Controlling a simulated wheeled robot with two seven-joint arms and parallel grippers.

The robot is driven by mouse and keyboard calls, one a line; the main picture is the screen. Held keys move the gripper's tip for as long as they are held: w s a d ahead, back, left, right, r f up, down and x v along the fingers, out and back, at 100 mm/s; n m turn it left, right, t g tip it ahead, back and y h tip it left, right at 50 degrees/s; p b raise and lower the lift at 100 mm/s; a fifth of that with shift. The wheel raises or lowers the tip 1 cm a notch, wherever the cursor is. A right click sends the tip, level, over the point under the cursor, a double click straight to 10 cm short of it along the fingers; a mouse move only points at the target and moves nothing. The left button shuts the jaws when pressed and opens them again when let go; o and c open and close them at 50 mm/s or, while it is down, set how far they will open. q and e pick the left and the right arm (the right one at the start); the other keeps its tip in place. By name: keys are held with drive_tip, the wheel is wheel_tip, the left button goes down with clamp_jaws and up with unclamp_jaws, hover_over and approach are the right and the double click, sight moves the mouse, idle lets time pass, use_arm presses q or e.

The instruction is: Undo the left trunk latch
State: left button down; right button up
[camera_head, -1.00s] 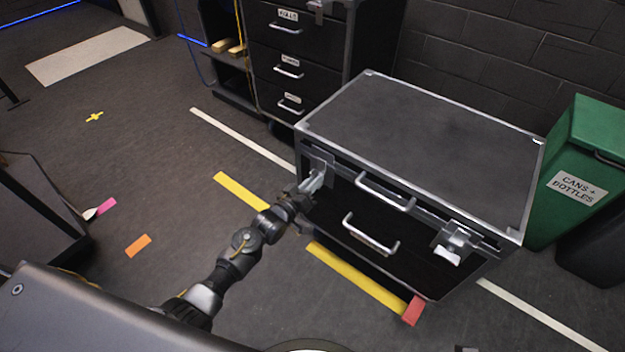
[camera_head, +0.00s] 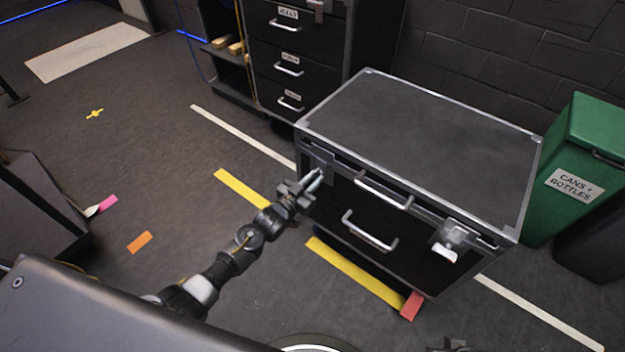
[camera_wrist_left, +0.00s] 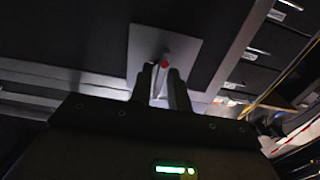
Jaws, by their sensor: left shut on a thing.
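The trunk (camera_head: 425,135) is a dark case with metal edges and a closed lid. Its left latch (camera_head: 322,160) has a pale plate at the front left corner, largely behind my gripper. In the left wrist view, the latch plate (camera_wrist_left: 160,35) shows ahead, with a red-tipped lever (camera_wrist_left: 164,66) between the fingers. My left gripper (camera_head: 316,180) is shut on this lever, close to the plate. The right latch (camera_head: 452,238) has a pale lever and is untouched. A dark part at the bottom edge may be my right gripper (camera_head: 452,345); its fingers cannot be made out.
Two handles, an upper one (camera_head: 384,191) and a lower one (camera_head: 369,232), stick out from the trunk's front. A green bin (camera_head: 590,150) stands close on the right. A drawer cabinet (camera_head: 290,50) stands behind. Floor to the left is open, with tape marks.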

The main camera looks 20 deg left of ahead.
idle(0.3)
use_arm(q)
drive_tip(key=c, duration=1.6)
unclamp_jaws()
drive_tip(key=shift+o, duration=0.2)
